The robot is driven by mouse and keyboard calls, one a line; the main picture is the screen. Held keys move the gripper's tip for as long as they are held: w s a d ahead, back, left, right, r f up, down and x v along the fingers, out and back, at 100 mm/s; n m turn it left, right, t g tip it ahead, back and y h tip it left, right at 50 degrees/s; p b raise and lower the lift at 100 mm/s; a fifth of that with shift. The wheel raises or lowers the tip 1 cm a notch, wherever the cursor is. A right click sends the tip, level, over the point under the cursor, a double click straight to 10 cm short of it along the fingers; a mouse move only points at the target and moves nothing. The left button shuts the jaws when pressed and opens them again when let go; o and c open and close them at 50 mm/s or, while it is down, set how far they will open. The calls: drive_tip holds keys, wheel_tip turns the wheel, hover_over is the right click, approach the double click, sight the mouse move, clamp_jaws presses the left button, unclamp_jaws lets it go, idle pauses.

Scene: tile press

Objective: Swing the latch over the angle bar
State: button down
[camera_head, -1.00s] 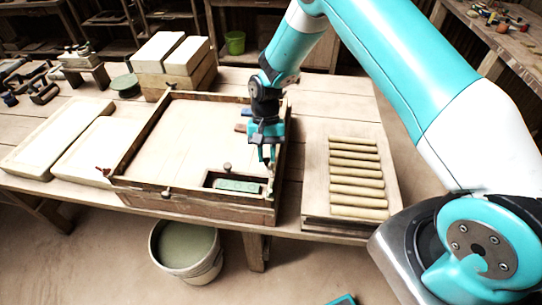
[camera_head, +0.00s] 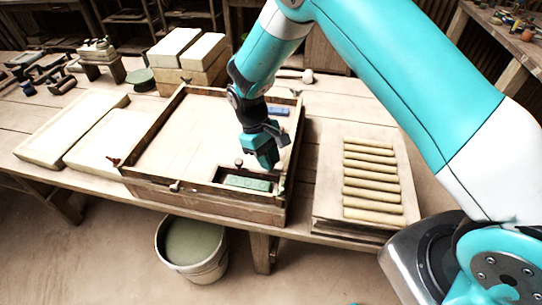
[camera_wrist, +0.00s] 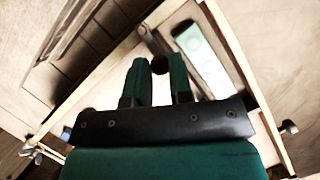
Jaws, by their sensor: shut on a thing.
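My gripper (camera_head: 266,163) is over the near right part of the wooden press frame, beside the small compartment with a green tile (camera_head: 247,183). In the wrist view its two fingers (camera_wrist: 157,80) are closed around a dark round knob (camera_wrist: 160,65), which looks like the latch's handle. The rest of the latch is hidden under the gripper. The angle bar seems to be the dark strip (camera_head: 228,170) edging the compartment. A separate small knob (camera_head: 239,162) stands at its far side, left of my gripper. I cannot tell whether the latch lies over the bar.
The frame's walls (camera_head: 150,183) surround a pale bed. A blue block (camera_head: 278,111) lies behind my gripper. A board with several rolls (camera_head: 372,180) is at right, pale slabs (camera_head: 65,125) are at left, and a bucket (camera_head: 192,250) stands below the table edge.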

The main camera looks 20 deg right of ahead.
drive_tip(key=shift+s+a+n+h, duration=0.2)
drive_tip(key=shift+n+h, duration=0.1)
drive_tip(key=shift+n, duration=0.4)
drive_tip(key=c, duration=1)
unclamp_jaws()
drive_tip(key=shift+t, duration=0.3)
drive_tip(key=b+v, duration=0.2)
drive_tip(key=v, duration=1.5)
drive_tip(key=shift+w+r, duration=0.1)
drive_tip(key=shift+r, duration=0.05)
